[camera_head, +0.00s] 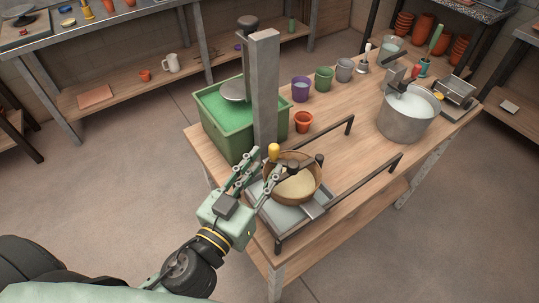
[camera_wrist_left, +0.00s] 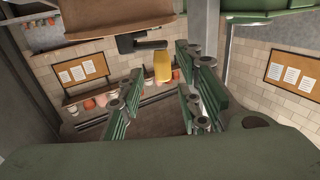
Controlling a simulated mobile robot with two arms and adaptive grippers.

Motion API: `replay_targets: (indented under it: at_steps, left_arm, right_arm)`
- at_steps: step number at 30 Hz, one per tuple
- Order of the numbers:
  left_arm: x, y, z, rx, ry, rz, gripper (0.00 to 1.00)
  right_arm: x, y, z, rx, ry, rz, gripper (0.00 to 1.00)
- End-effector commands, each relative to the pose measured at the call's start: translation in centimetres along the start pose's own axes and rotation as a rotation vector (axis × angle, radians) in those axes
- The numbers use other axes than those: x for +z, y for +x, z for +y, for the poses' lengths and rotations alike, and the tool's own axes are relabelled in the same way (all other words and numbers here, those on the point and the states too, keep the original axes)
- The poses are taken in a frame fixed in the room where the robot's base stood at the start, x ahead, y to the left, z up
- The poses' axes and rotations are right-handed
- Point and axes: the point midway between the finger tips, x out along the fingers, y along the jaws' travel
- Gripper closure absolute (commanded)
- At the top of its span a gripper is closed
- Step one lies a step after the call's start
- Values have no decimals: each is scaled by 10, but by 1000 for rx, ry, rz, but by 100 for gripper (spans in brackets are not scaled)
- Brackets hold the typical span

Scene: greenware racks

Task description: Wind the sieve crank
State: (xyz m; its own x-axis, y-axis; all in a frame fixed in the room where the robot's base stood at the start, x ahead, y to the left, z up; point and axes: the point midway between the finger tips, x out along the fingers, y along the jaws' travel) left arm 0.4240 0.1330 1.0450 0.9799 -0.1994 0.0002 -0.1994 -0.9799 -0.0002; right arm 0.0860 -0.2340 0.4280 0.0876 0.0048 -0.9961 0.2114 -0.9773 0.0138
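The round sieve (camera_head: 296,184), with a wooden rim and pale contents, sits on two dark rails over a tray on the wooden workbench. Its crank has a black arm (camera_wrist_left: 140,43) and an upright yellow handle (camera_head: 273,152). My left gripper (camera_head: 259,167) is open at the near left side of the sieve, its fingers pointing toward the handle. In the left wrist view the yellow handle (camera_wrist_left: 162,66) appears between the spread fingers, closer to the right-hand pair, with a gap visible on the left. Whether any finger touches it cannot be told. My right gripper is not in view.
A grey post (camera_head: 264,90) and a green tub (camera_head: 222,125) stand just behind the gripper. A small terracotta pot (camera_head: 303,122) is behind the sieve. Coloured cups and a metal pot (camera_head: 407,118) stand farther right. The bench's front right is mostly clear.

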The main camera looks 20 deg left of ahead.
Motion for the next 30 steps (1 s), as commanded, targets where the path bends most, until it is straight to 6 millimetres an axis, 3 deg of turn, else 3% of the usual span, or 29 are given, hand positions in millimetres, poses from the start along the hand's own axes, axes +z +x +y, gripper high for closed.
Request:
replay_targets:
  at_steps: [7,19,30]
  left_arm:
    - [-2,26,0,0,0,0,68]
    - [0,31,0,0,-1,-1,69]
    - [0,31,0,1,-1,-1,100]
  right_arm:
    - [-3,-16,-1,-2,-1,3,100]
    - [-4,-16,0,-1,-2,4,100]
    - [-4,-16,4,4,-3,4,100]
